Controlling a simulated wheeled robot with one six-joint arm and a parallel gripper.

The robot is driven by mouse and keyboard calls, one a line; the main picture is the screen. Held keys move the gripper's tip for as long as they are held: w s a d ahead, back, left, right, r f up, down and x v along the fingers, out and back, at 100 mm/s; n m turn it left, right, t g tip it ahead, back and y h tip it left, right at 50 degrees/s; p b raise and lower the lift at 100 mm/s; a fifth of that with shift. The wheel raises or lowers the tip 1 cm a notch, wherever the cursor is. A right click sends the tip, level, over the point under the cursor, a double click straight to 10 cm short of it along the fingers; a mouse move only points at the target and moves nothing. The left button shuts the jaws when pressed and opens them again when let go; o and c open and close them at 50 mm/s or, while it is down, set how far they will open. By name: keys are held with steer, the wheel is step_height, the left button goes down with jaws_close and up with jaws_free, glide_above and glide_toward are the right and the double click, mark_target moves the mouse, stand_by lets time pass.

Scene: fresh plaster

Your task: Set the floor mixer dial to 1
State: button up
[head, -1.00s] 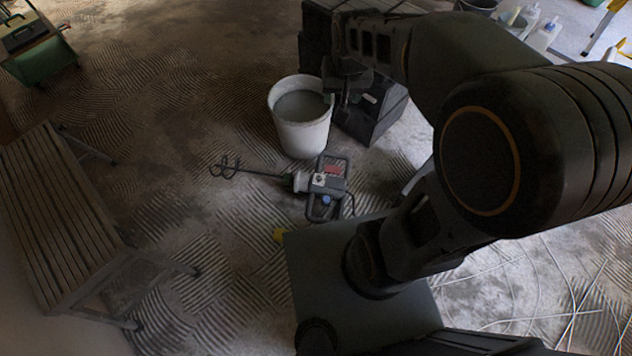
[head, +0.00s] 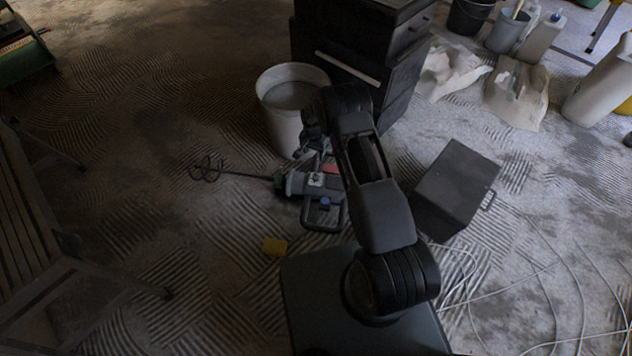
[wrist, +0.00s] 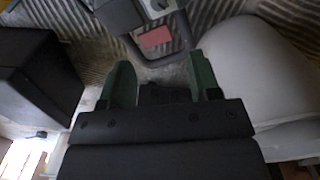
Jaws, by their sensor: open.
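The floor mixer (head: 297,184) lies on the combed plaster floor in the head view, its whisk (head: 207,168) pointing left. A pale plate with a small dark dial (head: 316,180) shows on its body; the dial's setting is too small to read. In the wrist view the mixer's red patch (wrist: 155,36) lies just beyond the fingertips, and the pale dial plate (wrist: 158,4) is cut by the top edge. My gripper (wrist: 165,68) is open and empty, green fingers apart, above the mixer's far end, beside the bucket. In the head view my arm hides part of the mixer's right side.
A bucket of grey plaster (head: 290,112) stands close behind the mixer; its white wall (wrist: 245,65) is near my right finger in the wrist view. A black drawer stack (head: 385,60) and a dark box (head: 455,188) stand right.

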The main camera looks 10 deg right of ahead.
mark_target(316, 176)
steer(key=f+b, duration=0.2)
steer(key=f, duration=0.3)
steer(key=f+b, duration=0.2)
steer(key=f, duration=0.4)
steer(key=f+b, duration=0.2)
steer(key=f, duration=0.4)
steer(key=shift+s+d, duration=0.15)
steer(key=shift+s, duration=0.1)
steer(key=shift+c, duration=0.3)
